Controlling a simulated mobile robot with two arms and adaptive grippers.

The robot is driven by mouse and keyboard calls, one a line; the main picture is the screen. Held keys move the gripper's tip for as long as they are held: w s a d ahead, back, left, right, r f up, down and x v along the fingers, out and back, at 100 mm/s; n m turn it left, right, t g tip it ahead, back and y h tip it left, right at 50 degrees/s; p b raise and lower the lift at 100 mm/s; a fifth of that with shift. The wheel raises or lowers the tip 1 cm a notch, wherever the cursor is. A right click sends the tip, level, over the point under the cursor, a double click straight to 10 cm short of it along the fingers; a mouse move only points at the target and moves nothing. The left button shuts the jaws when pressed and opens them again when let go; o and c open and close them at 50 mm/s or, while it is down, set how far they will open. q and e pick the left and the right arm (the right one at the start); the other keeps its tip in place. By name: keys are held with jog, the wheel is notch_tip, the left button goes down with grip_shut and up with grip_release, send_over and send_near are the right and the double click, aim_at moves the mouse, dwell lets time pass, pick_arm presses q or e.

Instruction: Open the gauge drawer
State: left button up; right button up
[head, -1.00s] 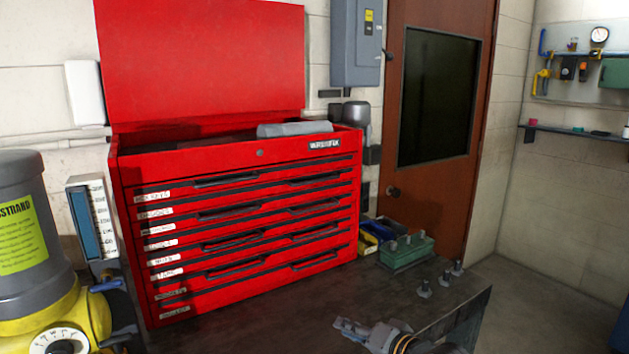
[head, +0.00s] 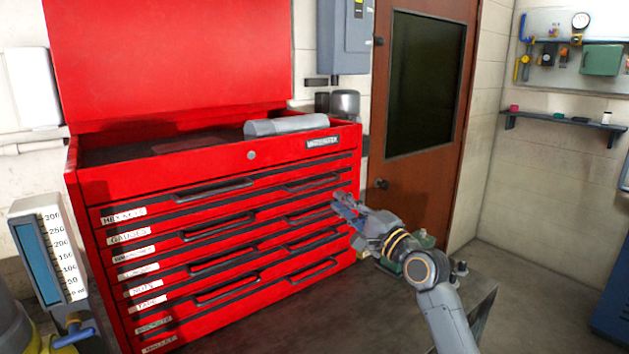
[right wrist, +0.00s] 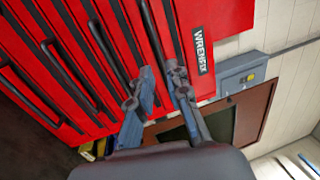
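The gauge drawer, labelled "GAUGES" (head: 128,237), is the second labelled drawer from the top of the red tool chest (head: 250,155). It looks shut, with dark bar handles on its front, one left of centre (head: 218,227) and one to the right. My right gripper (head: 338,203) is in front of the right end of the drawers, near the right-hand handles. In the right wrist view its two fingers (right wrist: 160,72) are apart and point at the chest front. Whether they touch a handle cannot be told. My left gripper is not in view.
The chest lid (head: 170,60) stands raised. A gauge block with a scale (head: 50,255) stands at the left. The dark bench top (head: 300,325) is bare in front of the chest. A brown door (head: 425,110) is behind to the right.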

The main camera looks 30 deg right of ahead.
aim_at(315, 185)
jog(key=p+x, duration=0.1)
jog(key=x, duration=0.5)
jog(key=shift+w+a, duration=0.1)
jog(key=shift+w, duration=0.05)
jog(key=p+x, duration=0.1)
jog(key=x, duration=0.2)
jog(key=shift+w, duration=0.5)
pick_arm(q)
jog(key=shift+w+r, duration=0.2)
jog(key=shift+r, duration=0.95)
pick_arm(e)
grip_shut()
jog(key=shift+f, duration=0.1)
